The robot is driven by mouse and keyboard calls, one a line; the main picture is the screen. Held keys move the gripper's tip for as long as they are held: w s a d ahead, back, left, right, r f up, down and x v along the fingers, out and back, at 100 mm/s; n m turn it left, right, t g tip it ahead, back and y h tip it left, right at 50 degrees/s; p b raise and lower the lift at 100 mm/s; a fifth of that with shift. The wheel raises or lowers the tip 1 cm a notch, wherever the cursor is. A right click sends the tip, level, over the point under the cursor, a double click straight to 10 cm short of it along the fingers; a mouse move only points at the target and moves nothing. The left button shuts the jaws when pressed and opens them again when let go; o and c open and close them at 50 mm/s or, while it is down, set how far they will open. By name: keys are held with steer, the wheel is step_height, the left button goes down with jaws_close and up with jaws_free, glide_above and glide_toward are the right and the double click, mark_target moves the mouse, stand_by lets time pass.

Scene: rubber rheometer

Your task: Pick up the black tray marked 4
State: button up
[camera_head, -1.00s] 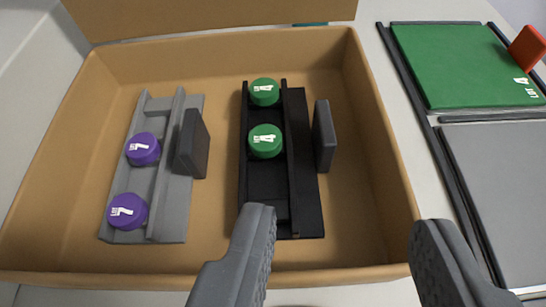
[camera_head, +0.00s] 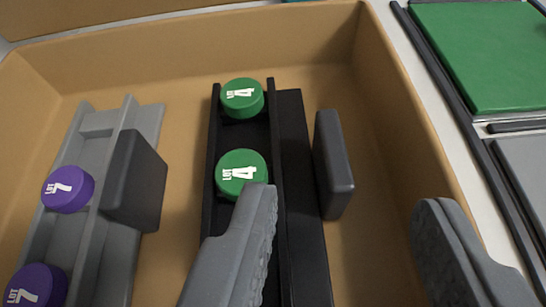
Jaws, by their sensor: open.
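The black tray (camera_head: 301,180) lies in the cardboard box and holds two green discs marked LOT 4, a far one (camera_head: 242,97) and a near one (camera_head: 241,172). A dark upright block (camera_head: 333,166) stands at its right side and looks like its handle; how it joins the tray cannot be seen. My gripper (camera_head: 352,205) is open and empty. Its left finger overlaps the near part of the tray in the view, and its right finger is over the box's right wall. The dark block shows between the fingers, farther ahead. The tray's near end is partly hidden by the left finger.
A grey tray (camera_head: 128,218) with purple discs marked LOT 7 and its own dark block (camera_head: 136,180) lies to the left in the box. The box wall (camera_head: 395,100) rises at the right. Beyond it are a green panel (camera_head: 485,50) and a grey panel (camera_head: 525,165).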

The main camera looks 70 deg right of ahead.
mark_target(336, 169)
steer(key=shift+f+p+x, duration=0.25)
steer(key=shift+p+x, duration=0.9)
steer(key=shift+x, duration=1.4)
steer(key=shift+a, duration=0.1)
steer(key=shift+c, duration=0.3)
jaws_close()
